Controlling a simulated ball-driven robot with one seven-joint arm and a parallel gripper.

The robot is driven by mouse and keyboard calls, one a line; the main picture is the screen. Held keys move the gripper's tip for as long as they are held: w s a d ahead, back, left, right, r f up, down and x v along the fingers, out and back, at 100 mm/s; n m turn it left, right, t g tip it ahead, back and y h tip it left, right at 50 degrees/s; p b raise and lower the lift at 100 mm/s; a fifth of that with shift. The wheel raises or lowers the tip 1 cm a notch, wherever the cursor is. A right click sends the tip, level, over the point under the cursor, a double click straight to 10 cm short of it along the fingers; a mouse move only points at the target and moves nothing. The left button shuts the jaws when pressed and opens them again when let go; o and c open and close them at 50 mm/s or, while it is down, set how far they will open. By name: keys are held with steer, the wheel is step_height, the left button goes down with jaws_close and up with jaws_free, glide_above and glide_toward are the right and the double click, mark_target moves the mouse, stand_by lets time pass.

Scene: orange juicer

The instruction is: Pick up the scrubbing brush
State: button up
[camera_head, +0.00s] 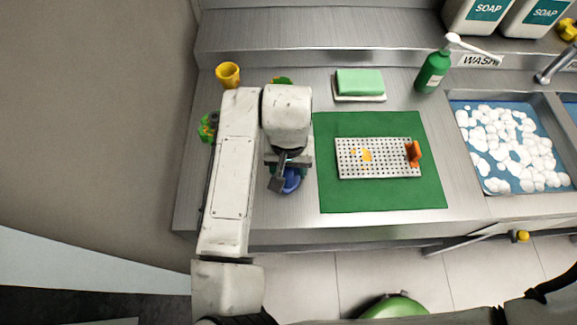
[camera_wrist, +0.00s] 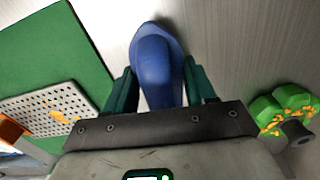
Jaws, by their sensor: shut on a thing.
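The scrubbing brush (camera_wrist: 157,62) is blue with a rounded handle. In the wrist view it sits between the two green fingers of my gripper (camera_wrist: 160,92), which is shut on it. In the head view the blue brush (camera_head: 291,181) shows just below my gripper (camera_head: 284,176), on or just above the steel counter left of the green mat; I cannot tell if it touches the counter. My arm hides part of it, and its underside is out of sight.
A green mat (camera_head: 330,198) bears a perforated tray (camera_head: 379,172) with orange bits and an orange piece (camera_head: 414,154). A yellow cup (camera_head: 228,75), green sponge (camera_head: 360,82), green soap bottle (camera_head: 433,72) and foamy sink (camera_head: 511,148) stand around. A green flower-shaped thing (camera_wrist: 284,108) lies near my gripper.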

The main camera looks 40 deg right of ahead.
steer(key=shift+r, duration=0.15)
steer(key=shift+r, duration=0.2)
step_height(320, 180, up, 2)
steer(key=shift+r+b, duration=0.15)
steer(key=shift+b, duration=0.55)
steer(key=s+r, duration=0.3)
steer(key=s, duration=0.1)
steer(key=s+d+r, duration=0.1)
steer(key=s+r, duration=0.2)
steer(key=s, duration=0.2)
steer(key=s+d+r, duration=0.1)
steer(key=s+r, duration=0.3)
steer(key=shift+s+d+b, duration=0.25)
steer(key=shift+s+b, duration=0.15)
